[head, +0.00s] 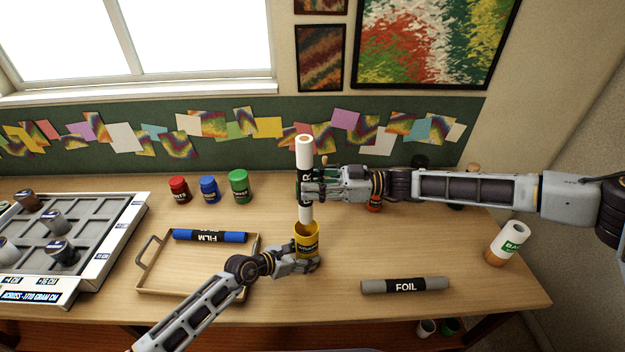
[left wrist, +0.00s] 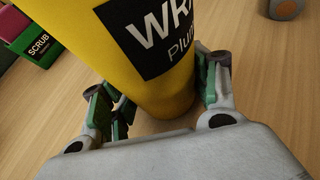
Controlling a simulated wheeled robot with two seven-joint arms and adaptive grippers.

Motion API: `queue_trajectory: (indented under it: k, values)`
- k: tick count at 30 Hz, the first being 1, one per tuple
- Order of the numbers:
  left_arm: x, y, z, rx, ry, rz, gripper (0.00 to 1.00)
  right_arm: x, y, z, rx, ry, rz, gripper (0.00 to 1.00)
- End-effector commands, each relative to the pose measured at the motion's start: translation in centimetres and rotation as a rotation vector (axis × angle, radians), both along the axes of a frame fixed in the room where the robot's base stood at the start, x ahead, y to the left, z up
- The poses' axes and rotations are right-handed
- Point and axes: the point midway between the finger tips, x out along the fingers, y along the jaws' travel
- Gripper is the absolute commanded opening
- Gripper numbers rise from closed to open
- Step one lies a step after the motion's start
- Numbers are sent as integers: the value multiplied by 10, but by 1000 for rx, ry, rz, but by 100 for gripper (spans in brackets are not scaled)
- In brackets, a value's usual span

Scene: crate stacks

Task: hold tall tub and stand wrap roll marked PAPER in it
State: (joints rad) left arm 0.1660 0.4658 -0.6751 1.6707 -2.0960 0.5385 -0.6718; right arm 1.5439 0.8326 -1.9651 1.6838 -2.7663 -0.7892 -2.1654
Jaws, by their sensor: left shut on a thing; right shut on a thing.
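The yellow tub (head: 307,243) stands upright near the middle of the table; its black label reads "WRA…" in the left wrist view (left wrist: 90,40). My left gripper (head: 302,264) is shut around its lower part, a finger on each side in the left wrist view (left wrist: 155,105). The white wrap roll (head: 305,152) is upright above the tub, its black label partly hidden and showing "ER". My right gripper (head: 308,187) is shut on the roll's middle from the right. The roll's lower end meets the tub's mouth; I cannot tell how far inside it is.
A blue FILM roll (head: 209,236) lies in a wooden tray (head: 146,250) on the left. A grey FOIL roll (head: 405,286) lies at front right. Red, blue and green jars (head: 239,187) stand behind.

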Motion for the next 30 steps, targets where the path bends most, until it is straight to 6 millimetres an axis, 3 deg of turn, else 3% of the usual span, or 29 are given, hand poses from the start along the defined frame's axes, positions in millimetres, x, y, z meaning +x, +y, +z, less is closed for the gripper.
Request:
queue_trajectory:
  k: [30]
  values:
    - [0,0,-1,1,1,0,47,0,0,-49,1,0,-1,6]
